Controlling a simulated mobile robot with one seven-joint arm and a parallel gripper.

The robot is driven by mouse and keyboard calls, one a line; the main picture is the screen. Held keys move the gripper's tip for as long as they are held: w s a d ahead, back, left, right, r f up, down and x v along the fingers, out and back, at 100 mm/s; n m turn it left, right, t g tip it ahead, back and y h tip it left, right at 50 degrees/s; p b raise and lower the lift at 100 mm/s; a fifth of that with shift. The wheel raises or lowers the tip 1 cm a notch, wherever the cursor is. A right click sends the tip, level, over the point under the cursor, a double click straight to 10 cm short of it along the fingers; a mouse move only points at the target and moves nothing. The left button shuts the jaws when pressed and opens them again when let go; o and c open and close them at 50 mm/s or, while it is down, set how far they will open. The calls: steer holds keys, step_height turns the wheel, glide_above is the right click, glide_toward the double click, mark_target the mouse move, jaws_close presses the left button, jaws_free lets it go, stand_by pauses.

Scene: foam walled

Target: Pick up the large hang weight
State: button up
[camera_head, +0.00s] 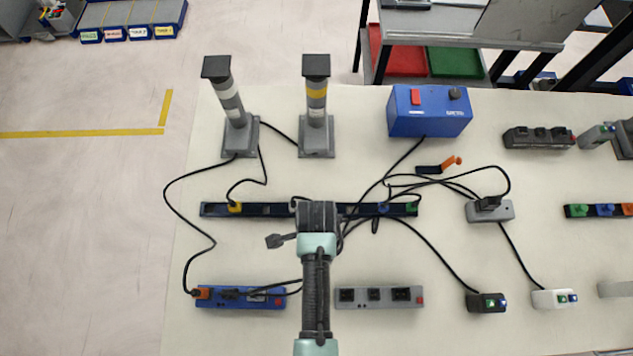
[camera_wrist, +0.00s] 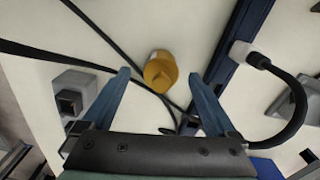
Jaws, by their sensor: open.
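A short golden-yellow piece (camera_wrist: 160,66), round with a raised ridge, lies on the pale tabletop in the wrist view. It looks like the hang weight, but I cannot be sure. My gripper (camera_wrist: 160,76) is open, with one blue finger on each side of the piece in the picture. The fingers show no contact with it, and the height gap is hard to judge. In the head view, my gripper (camera_head: 317,215) is over the middle of the table, and my arm hides its fingers and what is beneath. I cannot make out the piece there.
Black cables (camera_head: 410,223) cross the table around my gripper. A dark socket strip (camera_head: 270,210) runs under my arm; a dark blue bar (camera_wrist: 232,55) passes right of the piece. Two striped posts (camera_head: 236,105) and a blue box (camera_head: 430,112) stand at the back.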

steer(key=shift+f, duration=1.35)
jaws_close()
steer(key=shift+w, duration=0.1)
